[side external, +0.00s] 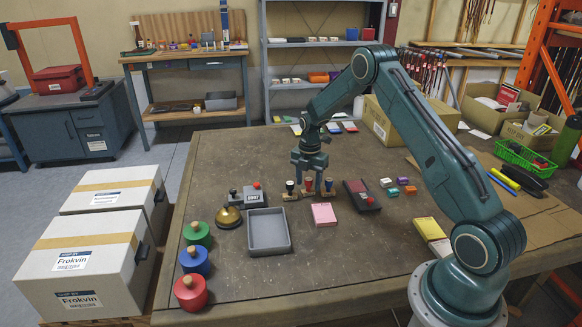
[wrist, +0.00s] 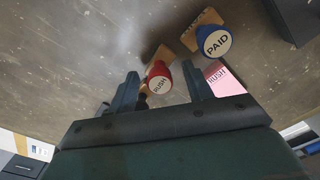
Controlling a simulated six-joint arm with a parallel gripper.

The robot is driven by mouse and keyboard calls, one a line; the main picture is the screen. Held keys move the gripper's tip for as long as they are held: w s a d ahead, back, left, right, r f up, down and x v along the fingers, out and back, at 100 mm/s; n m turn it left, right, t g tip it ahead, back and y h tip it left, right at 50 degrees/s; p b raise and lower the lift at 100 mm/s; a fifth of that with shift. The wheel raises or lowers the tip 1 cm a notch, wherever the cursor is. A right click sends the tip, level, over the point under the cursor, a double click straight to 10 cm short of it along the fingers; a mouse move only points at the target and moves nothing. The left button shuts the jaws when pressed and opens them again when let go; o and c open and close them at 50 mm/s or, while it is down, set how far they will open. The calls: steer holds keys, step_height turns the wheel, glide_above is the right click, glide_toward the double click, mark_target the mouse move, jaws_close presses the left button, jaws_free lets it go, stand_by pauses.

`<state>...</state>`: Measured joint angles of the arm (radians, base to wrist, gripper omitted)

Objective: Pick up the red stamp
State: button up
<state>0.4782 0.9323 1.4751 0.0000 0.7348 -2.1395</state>
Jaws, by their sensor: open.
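The blue stamp there (wrist: 215,42), labelled PAID, is outside the right finger. My gripper (side external: 310,168) points down just above the stamps, and it also shows in the wrist view (wrist: 160,74). Whether a finger touches the red stamp cannot be told.
A pink pad (side external: 323,214) lies in front of the rack. A grey tray (side external: 285,246), a brass bell (side external: 229,217) and a grey device (side external: 246,197) are to its left. A dark red-and-black box (side external: 361,196) is to its right.

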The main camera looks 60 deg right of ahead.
mark_target(309, 179)
steer(key=shift+f, duration=0.1)
stand_by(0.4)
steer(key=c, duration=1.1)
steer(key=shift+o, duration=0.2)
steer(key=shift+r, duration=0.2)
step_height(309, 179, up, 20)
steer(key=shift+f, duration=0.15)
steer(key=o, duration=0.3)
steer(key=shift+c, duration=1)
steer(key=shift+o, duration=0.4)
